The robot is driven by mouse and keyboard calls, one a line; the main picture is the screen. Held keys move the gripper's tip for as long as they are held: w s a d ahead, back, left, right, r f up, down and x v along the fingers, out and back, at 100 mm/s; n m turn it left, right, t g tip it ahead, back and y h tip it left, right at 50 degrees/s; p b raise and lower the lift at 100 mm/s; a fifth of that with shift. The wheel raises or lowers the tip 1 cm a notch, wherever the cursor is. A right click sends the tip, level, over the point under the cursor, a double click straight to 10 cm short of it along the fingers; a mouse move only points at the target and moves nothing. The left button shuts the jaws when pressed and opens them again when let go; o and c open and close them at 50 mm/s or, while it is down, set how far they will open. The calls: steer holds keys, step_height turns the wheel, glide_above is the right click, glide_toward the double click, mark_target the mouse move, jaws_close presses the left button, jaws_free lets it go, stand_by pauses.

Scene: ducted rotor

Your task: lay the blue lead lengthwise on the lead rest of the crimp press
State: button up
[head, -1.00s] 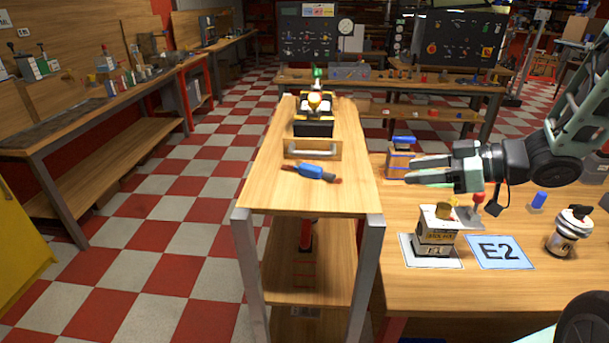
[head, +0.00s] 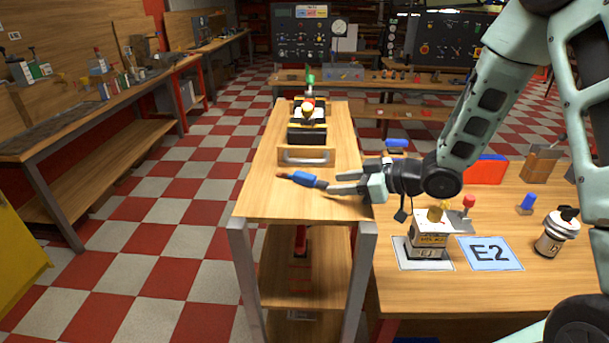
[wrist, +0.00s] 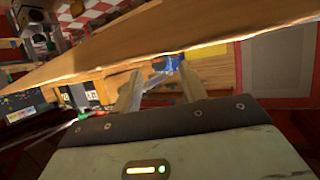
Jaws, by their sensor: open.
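The blue lead (head: 307,180), a thick blue body with a reddish-brown left end, lies on the narrow wooden table in the head view. My gripper (head: 330,184) is open and reaches in from the right, low over the table, its fingertips at the lead's right end. In the wrist view the blue lead (wrist: 165,63) shows just beyond and between the fingertips (wrist: 160,70). I cannot tell whether they touch it. A white and black press-like device (head: 430,238) with a red-knobbed lever stands on the E1 mat; I cannot tell whether it is the crimp press. I cannot make out its lead rest.
A handled wooden block (head: 305,156) and a black fixture (head: 307,132) stand behind the lead. The narrow table's front is clear.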

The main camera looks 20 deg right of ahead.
steer(key=shift+x, duration=0.95)
steer(key=shift+c, duration=0.3)
jaws_close()
steer(key=shift+r, duration=0.2)
